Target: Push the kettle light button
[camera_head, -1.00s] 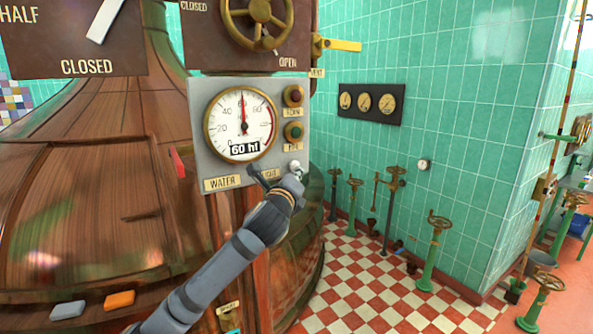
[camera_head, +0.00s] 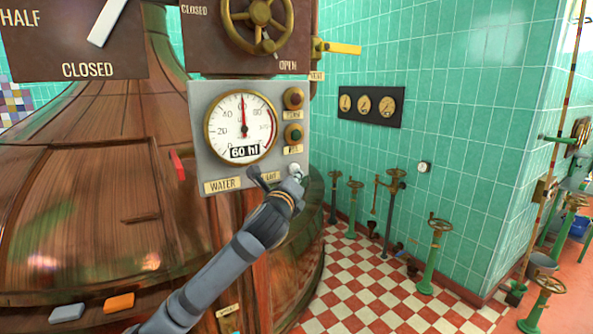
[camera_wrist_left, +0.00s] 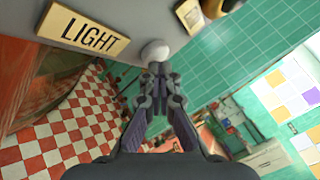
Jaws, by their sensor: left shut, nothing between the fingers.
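The light button is a small white round knob (camera_wrist_left: 155,51) at the lower right corner of the grey gauge panel (camera_head: 201,140). A tan plate reading LIGHT (camera_wrist_left: 83,33) is beside it in the left wrist view. My left gripper (camera_wrist_left: 159,70) is shut and empty, its fingertips right at the button's lower edge. I cannot tell whether they touch it. In the head view my left gripper (camera_head: 292,180) is at the panel's lower right corner and partly covers the button and its plate. My right gripper is not in view.
The panel carries a round water gauge (camera_head: 241,126), a red button (camera_head: 293,98) and a green button (camera_head: 293,134) above the gripper. A copper kettle (camera_head: 85,190) fills the left. Green valves (camera_head: 432,250) stand on the checkered floor to the right.

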